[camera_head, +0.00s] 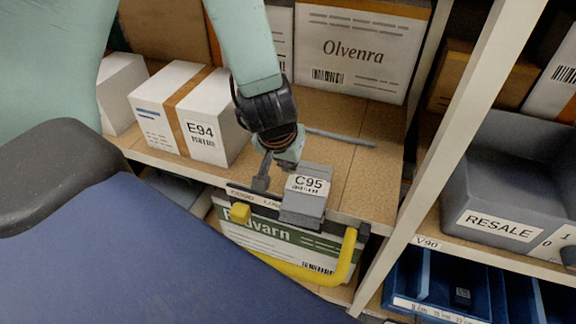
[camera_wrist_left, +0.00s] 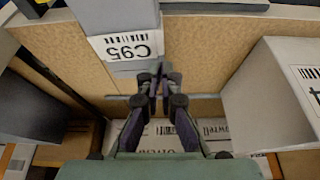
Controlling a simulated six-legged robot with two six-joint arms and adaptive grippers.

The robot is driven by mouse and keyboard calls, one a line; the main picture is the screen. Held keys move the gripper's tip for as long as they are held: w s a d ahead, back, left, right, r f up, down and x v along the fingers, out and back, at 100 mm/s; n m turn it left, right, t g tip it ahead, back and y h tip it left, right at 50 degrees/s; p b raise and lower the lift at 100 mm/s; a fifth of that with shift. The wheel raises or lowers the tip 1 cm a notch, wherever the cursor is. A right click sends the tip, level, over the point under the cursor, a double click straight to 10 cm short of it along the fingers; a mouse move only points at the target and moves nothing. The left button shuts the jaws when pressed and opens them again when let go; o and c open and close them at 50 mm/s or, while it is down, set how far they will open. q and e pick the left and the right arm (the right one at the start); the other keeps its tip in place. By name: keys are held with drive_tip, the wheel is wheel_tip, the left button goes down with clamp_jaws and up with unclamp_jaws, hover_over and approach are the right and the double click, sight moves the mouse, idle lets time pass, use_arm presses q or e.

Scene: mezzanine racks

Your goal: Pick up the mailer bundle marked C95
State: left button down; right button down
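The mailer bundle marked C95 (camera_head: 303,208) is a grey block with a white label, at the front edge of the shelf board. In the left wrist view the bundle (camera_wrist_left: 115,15) is at the top, its label upside down. My left gripper (camera_head: 261,184) is just left of the bundle in the head view. In the left wrist view the gripper's fingertips (camera_wrist_left: 157,75) are close together beside the label's edge, with nothing seen between them. Whether they touch the bundle's side I cannot tell. My right gripper is not in view.
A white box marked E94 (camera_head: 155,112) stands to the left on the shelf. An Olvenra box (camera_head: 362,48) is behind. A rack upright (camera_head: 450,130) and grey RESALE bin (camera_head: 490,190) are to the right.

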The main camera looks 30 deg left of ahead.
use_arm(q)
drive_tip(key=shift+d+r+p, duration=0.1)
drive_tip(key=shift+r+p, duration=0.2)
drive_tip(key=shift+r, duration=0.55)
drive_tip(key=shift+w+r+p, duration=0.25)
drive_tip(key=shift+r+p, duration=0.25)
drive_tip(key=shift+p, duration=0.05)
drive_tip(key=shift+s+r, duration=0.2)
drive_tip(key=c, duration=1.7)
unclamp_jaws()
drive_tip(key=shift+w+f, duration=0.1)
drive_tip(key=shift+w, duration=0.1)
drive_tip(key=o, duration=0.6)
drive_tip(key=shift+s, duration=0.15)
drive_tip(key=o, duration=0.7)
